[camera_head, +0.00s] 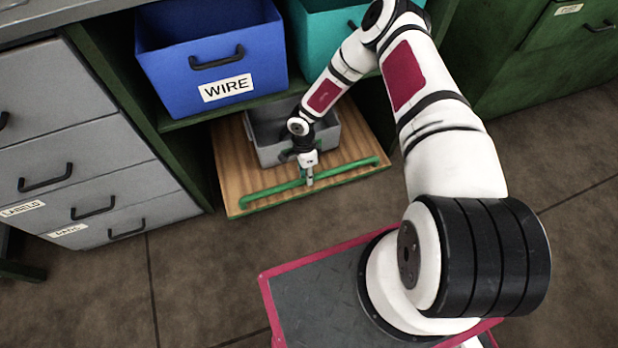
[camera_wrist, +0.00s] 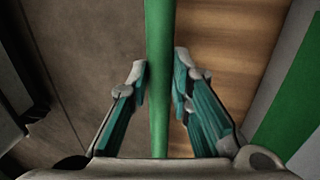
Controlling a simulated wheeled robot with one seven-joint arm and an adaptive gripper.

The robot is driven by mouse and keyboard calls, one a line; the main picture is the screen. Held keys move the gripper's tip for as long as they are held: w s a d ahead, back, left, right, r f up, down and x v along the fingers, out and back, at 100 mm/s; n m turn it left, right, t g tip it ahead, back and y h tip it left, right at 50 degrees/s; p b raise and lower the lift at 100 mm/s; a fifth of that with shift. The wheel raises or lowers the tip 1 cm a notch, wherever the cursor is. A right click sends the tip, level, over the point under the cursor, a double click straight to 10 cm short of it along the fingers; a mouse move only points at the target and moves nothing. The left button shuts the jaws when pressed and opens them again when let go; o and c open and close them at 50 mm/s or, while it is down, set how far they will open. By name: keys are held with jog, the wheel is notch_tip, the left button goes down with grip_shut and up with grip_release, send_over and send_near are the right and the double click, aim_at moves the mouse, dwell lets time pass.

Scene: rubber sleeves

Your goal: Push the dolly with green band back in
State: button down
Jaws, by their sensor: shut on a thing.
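The dolly (camera_head: 232,178) is a wooden board with a green band along its front edge and a green bar handle (camera_head: 345,168) across the front. It sticks out from under the shelf at floor level. A grey bin (camera_head: 262,152) stands on it. My gripper (camera_head: 309,180) is at the middle of the green bar, and my arm reaches over the bin. In the wrist view the green bar (camera_wrist: 158,40) runs between the two fingers of my gripper (camera_wrist: 162,85), which are shut on it. The wooden board (camera_wrist: 235,50) shows to the right of the bar.
A blue bin (camera_head: 165,70) labelled WIRE and a teal bin (camera_head: 325,40) sit on the shelf above. Grey drawers (camera_head: 80,150) stand at the left and a green cabinet (camera_head: 535,50) at the right. The floor (camera_head: 180,270) in front is clear.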

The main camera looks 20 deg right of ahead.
jog(key=c, duration=1.4)
grip_release()
jog(key=shift+c, duration=0.2)
jog(key=shift+s, duration=0.1)
